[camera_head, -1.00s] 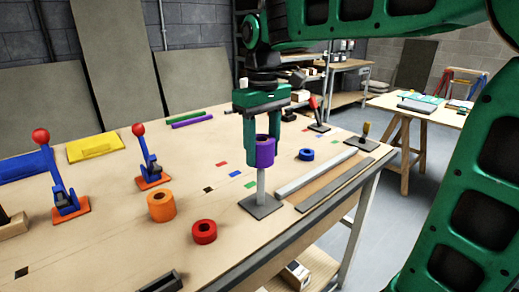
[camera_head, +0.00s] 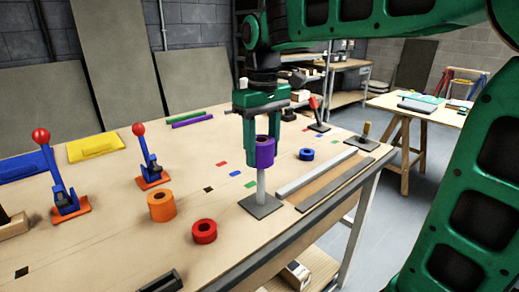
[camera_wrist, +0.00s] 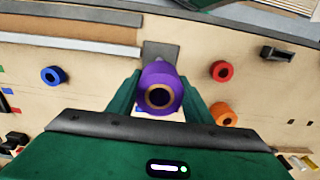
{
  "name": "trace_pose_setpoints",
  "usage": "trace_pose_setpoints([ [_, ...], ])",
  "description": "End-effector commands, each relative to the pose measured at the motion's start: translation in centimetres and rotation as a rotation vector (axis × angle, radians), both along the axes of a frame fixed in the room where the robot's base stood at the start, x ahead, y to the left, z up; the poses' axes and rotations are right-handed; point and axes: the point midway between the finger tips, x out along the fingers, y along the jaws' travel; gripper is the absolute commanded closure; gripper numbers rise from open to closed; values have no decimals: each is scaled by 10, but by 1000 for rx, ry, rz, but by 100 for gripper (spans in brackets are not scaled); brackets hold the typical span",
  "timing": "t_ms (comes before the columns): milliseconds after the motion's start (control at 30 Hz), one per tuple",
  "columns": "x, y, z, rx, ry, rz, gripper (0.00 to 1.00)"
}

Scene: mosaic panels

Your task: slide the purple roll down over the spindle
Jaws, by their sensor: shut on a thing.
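The purple roll (camera_head: 265,152) is held between the fingers of my gripper (camera_head: 262,150), upright, with its hole facing up. The light grey spindle (camera_head: 261,186) stands upright on a dark square base plate (camera_head: 263,205), directly below the roll. The spindle's top meets the roll's underside in the head view; I cannot tell whether its tip is inside the hole. In the wrist view the purple roll (camera_wrist: 160,90) sits between the two green fingers, over the base plate (camera_wrist: 160,50), with a dark hole and a tan inner ring.
An orange roll (camera_head: 161,206), a red roll (camera_head: 204,231) and a blue roll (camera_head: 306,154) lie on the workbench (camera_head: 120,240). Red-knobbed toggle clamps (camera_head: 150,160) stand at left. A grey rail (camera_head: 315,173) runs along the right edge.

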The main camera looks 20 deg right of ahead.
Motion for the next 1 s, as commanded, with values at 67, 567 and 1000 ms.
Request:
trace_pose_setpoints([
  [67, 0, 0, -2, 0, 1, 0, 78],
  [567, 0, 0, -13, 0, 0, 0, 78],
  [1000, 0, 0, -22, 0, 0, 0, 78],
])
